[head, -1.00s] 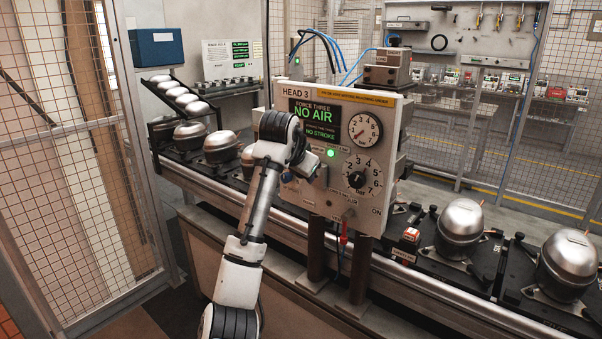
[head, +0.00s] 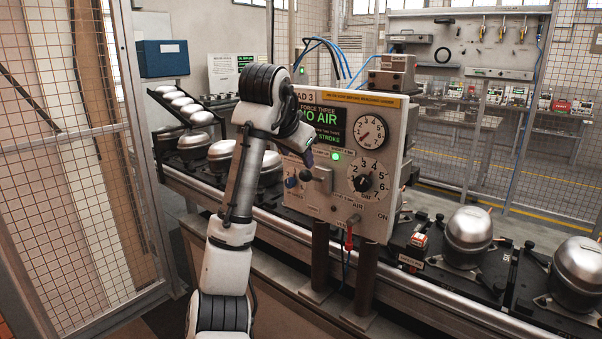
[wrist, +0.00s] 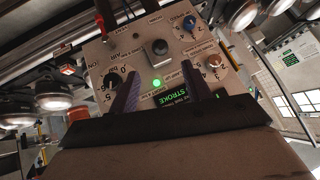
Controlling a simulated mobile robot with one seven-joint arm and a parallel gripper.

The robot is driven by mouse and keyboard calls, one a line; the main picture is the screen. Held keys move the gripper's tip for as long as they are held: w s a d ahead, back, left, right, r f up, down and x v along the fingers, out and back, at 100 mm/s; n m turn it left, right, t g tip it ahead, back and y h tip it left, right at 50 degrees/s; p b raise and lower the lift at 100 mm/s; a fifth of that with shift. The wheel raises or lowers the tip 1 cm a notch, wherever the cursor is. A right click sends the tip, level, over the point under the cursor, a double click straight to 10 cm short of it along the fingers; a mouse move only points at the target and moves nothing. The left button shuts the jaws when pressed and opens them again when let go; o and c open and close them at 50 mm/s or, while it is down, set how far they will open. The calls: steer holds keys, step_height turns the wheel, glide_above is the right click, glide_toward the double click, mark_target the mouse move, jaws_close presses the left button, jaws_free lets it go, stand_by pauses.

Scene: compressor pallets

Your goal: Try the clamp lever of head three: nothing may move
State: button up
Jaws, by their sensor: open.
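The head three panel (head: 322,188) is a pale box on dark posts. Its screen (head: 325,125) shows a force three line and "NO AIR"; a "STROKE" line is partly covered. A green lamp (head: 336,155) is lit. A grey block (head: 322,179) stands out from the panel; it also shows in the wrist view (wrist: 158,47), dark and square. A red-handled lever (head: 349,240) hangs below, near the "AIR" and "ON" marks. I cannot tell which part is the clamp lever. My gripper (wrist: 160,64) is open and empty, its fingers pointing at the panel near the block. Contact is unclear.
A gauge (head: 371,132), a numbered dial (head: 367,183) and a blue knob (head: 291,182) sit on the panel. Silver compressors (head: 467,238) stand on black pallets along the rail. A mesh fence (head: 75,180) stands at the left.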

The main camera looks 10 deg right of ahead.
steer(key=shift+v, duration=1.25)
